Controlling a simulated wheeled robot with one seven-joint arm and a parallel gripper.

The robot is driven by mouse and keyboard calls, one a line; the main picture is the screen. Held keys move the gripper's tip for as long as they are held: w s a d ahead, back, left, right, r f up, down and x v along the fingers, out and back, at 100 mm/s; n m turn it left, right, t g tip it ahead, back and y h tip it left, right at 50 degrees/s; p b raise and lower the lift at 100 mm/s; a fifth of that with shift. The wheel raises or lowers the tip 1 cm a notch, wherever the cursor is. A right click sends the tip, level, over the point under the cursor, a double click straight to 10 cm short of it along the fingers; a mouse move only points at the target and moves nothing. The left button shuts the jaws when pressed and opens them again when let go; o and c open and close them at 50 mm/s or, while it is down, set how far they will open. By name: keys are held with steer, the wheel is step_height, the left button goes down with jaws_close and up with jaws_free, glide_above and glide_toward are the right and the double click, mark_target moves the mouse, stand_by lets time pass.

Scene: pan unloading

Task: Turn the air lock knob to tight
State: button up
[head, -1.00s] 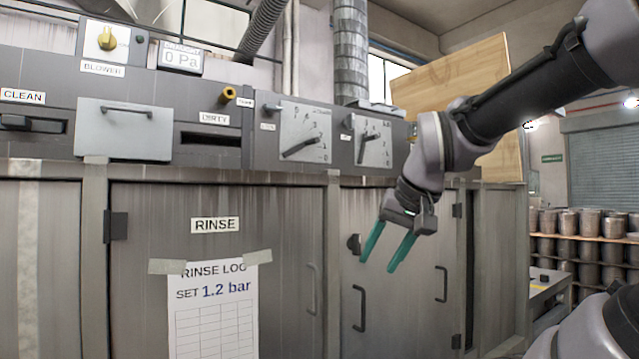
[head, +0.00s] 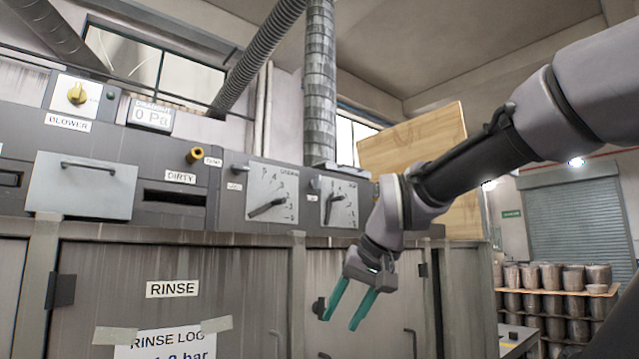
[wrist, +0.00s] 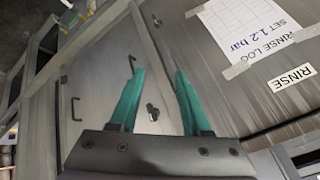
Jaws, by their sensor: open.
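My gripper (head: 340,322) has two teal fingers. It is open and empty, pointing down in front of the cabinet door right of the RINSE door. A small dark knob or latch (head: 319,307) is on that door beside the fingers. In the wrist view the latch (wrist: 152,112) appears between the open fingers (wrist: 160,74). On the panel above are two pale dial plates, left (head: 270,195) and right (head: 337,203), each with a dark pointer. Small grey knobs sit at their upper left, left one (head: 238,171) and right one (head: 314,184). Their labels are too small to read, so I cannot tell which is the air lock knob.
A yellow BLOWER knob (head: 77,94), a 0 Pa display (head: 150,117) and a brass-coloured knob (head: 195,155) are farther left. Door handles (head: 411,342) stick out below. A wooden board (head: 415,150) stands behind my arm. Stacked pots (head: 560,300) are at right.

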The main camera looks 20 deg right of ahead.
steer(key=w+d+r+n+t+y, duration=0.1)
steer(key=w+d+r+n, duration=0.15)
steer(key=w+r, duration=0.6)
steer(key=w+d+r+n+t+y, duration=0.1)
steer(key=w+d+r+t, duration=0.15)
steer(key=w+r, duration=0.65)
steer(key=n+t, duration=0.2)
steer(key=n, duration=0.2)
glide_toward(320, 177)
steer(key=x, duration=0.9)
steer(key=shift+w+f, duration=0.15)
steer(key=shift+w, duration=0.1)
jaws_close()
